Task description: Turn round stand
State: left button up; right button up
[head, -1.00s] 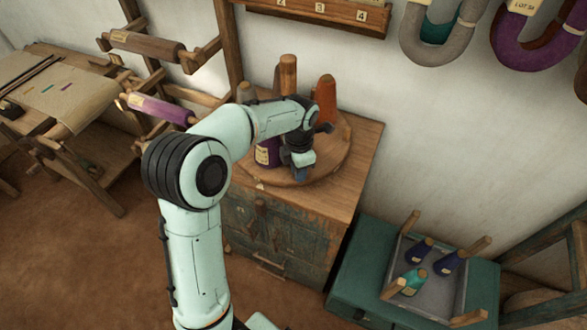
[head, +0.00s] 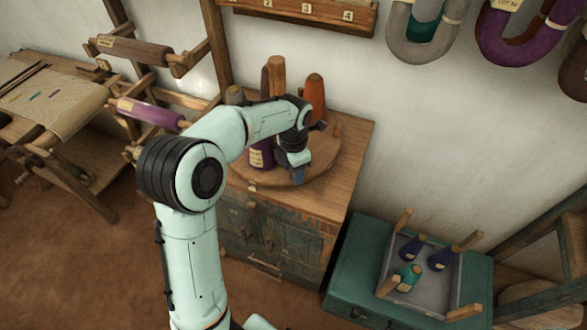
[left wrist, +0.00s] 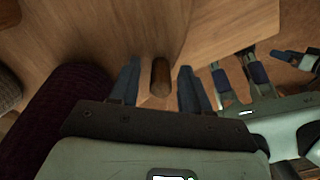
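The round stand (head: 322,172) is a wooden disc on top of a worn cabinet. It carries a thick wooden post (head: 274,78), an orange-brown cone (head: 314,92), a grey cone (head: 234,95) and a purple cone (head: 258,156), partly behind my arm. A short upright peg (head: 337,131) shows at its right. My left gripper (head: 298,174) is low over the disc's front edge. In the left wrist view, its fingers (left wrist: 158,88) are open around a wooden peg (left wrist: 160,76), with a gap each side. What looks like my right gripper (left wrist: 240,85) has its fingers apart.
The cabinet (head: 350,150) stands against the wall. A green chest (head: 350,265) on the right holds a grey tray (head: 425,282) with wooden posts and several small cones. A rack with spools (head: 145,112) and a cloth-covered loom (head: 50,98) are on the left. Bare floor lies in front.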

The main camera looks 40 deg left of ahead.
pick_arm(q)
notch_tip(320, 180, up, 13)
jog(key=p, duration=0.1)
jog(key=shift+r+p, duration=0.2)
jog(key=shift+p, duration=0.15)
pick_arm(e)
jog(key=shift+w+r, duration=1.05)
jog(key=shift+r, duration=0.05)
